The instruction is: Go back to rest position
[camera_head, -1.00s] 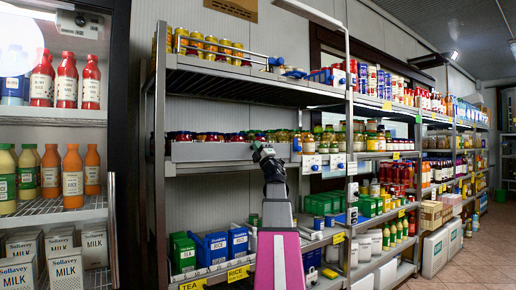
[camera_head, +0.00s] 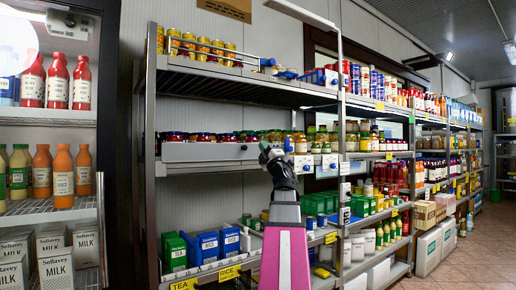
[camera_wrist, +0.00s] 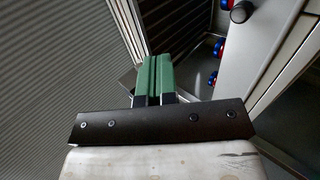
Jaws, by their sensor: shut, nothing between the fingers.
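My gripper (camera_wrist: 153,80) shows in the wrist view with its two green fingers side by side, closed together and empty. In the head view my gripper (camera_head: 266,153) is at the end of my raised arm, in front of the shelf rack, at about the height of the middle shelf. In the head view it is small and its fingers are hard to make out. No separate object is in its grasp.
A metal shelf rack (camera_head: 215,151) with jars stands in front. Lower down are green tea boxes (camera_head: 173,252) and blue boxes (camera_head: 208,246). A fridge with juice bottles (camera_head: 62,176) and milk cartons (camera_head: 55,268) is at left. Tiled floor (camera_head: 480,240) is open at right.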

